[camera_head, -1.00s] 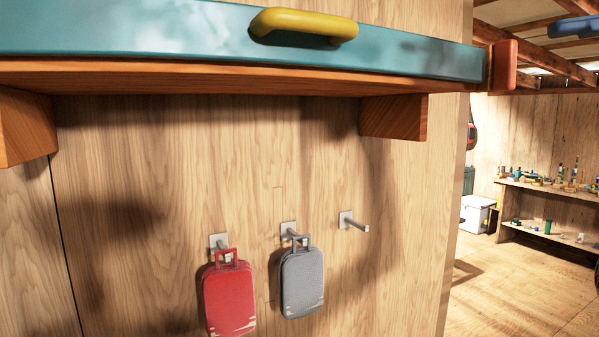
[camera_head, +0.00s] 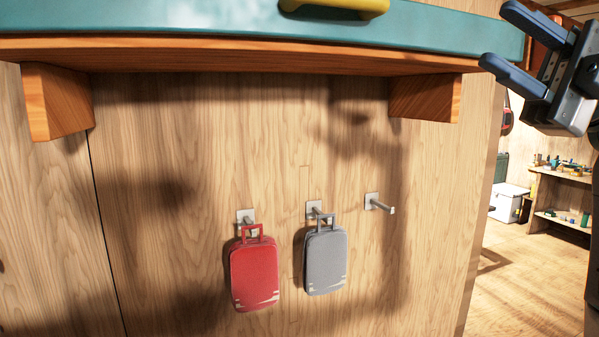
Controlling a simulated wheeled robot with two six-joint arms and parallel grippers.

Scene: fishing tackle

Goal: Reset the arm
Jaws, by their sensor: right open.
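My right gripper (camera_head: 506,42) is at the upper right of the head view. Its two blue-grey fingers are apart, with nothing between them, and point left near the right end of the teal shelf. My left gripper does not show.
A teal-topped wooden shelf (camera_head: 230,18) with a yellow handle (camera_head: 335,6) spans the top. Below it, a red case (camera_head: 254,273) and a grey case (camera_head: 325,261) hang on wall hooks. A third hook (camera_head: 380,204) is bare. A white cooler (camera_head: 507,202) and stocked shelves (camera_head: 563,187) stand at the back right.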

